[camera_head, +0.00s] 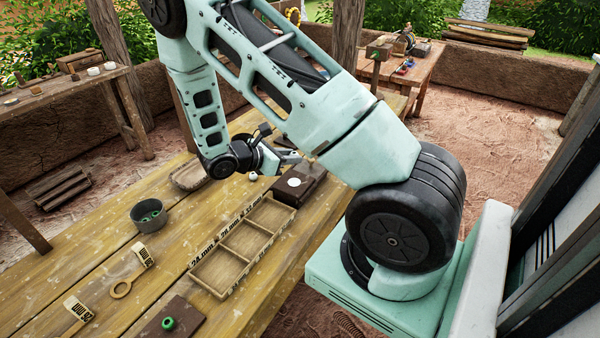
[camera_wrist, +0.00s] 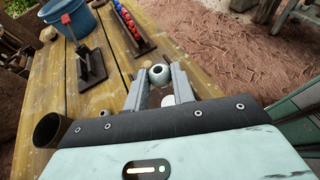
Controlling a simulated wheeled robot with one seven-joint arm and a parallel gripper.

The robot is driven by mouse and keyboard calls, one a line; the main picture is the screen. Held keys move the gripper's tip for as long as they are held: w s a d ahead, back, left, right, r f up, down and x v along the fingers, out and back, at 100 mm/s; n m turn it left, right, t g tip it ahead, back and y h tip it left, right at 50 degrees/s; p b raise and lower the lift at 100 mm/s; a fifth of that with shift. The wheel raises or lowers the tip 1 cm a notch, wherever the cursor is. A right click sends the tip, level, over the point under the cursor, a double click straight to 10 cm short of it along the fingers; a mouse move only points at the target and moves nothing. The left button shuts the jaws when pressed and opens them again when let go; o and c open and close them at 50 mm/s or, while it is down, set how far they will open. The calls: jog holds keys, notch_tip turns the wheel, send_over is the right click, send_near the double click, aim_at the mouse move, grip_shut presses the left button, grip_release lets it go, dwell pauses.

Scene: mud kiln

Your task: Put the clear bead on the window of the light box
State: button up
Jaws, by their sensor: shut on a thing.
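The light box (camera_head: 310,188) is a dark brown block on the table with a round white window (camera_head: 294,182) in its top. My gripper (camera_head: 302,158) is just above and behind the box in the head view. In the wrist view my gripper (camera_wrist: 160,76) is shut on a round, pale, greyish bead with a dark hole, the clear bead (camera_wrist: 159,75), held at the fingertips. A pale round patch, apparently the window (camera_wrist: 168,101), shows between the fingers below the bead. In the head view the bead is too small to make out.
A three-compartment sorting tray (camera_head: 222,272) stands in front of the box. A grey pot (camera_head: 148,217) with green beads, ring gauges (camera_head: 121,289) and a green bead (camera_head: 168,323) are to the left. A blue bucket (camera_wrist: 68,18) and bead rack (camera_wrist: 131,27) show in the wrist view.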

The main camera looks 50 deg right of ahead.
aim_at(289, 184)
jog(key=shift+f+p, duration=0.5)
jog(key=shift+f, duration=3.4)
jog(key=shift+f, duration=0.15)
jog(key=o, duration=1)
